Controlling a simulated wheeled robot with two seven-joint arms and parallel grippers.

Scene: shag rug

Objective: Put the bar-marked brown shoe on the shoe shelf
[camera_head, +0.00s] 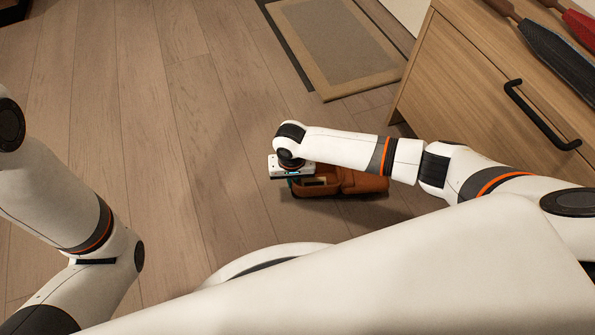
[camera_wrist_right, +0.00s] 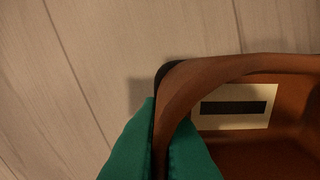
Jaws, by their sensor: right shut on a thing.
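The brown shoe (camera_head: 360,183) is below my right forearm in the head view, on or just above the wooden floor; I cannot tell which. Part of it is hidden by the arm. In the right wrist view the shoe (camera_wrist_right: 215,72) shows its opening, with a pale label bearing one dark bar (camera_wrist_right: 235,107) inside. My right gripper (camera_head: 292,183) is shut on the shoe's edge, with its green fingers (camera_wrist_right: 162,120) on either side of the wall. My left arm comes in from the left, but its gripper is not in view. I cannot make out a shoe shelf for certain.
A beige-bordered mat (camera_head: 335,45) lies at the back. A dark brown thing (camera_head: 12,10) shows at the top left. The middle floor is clear.

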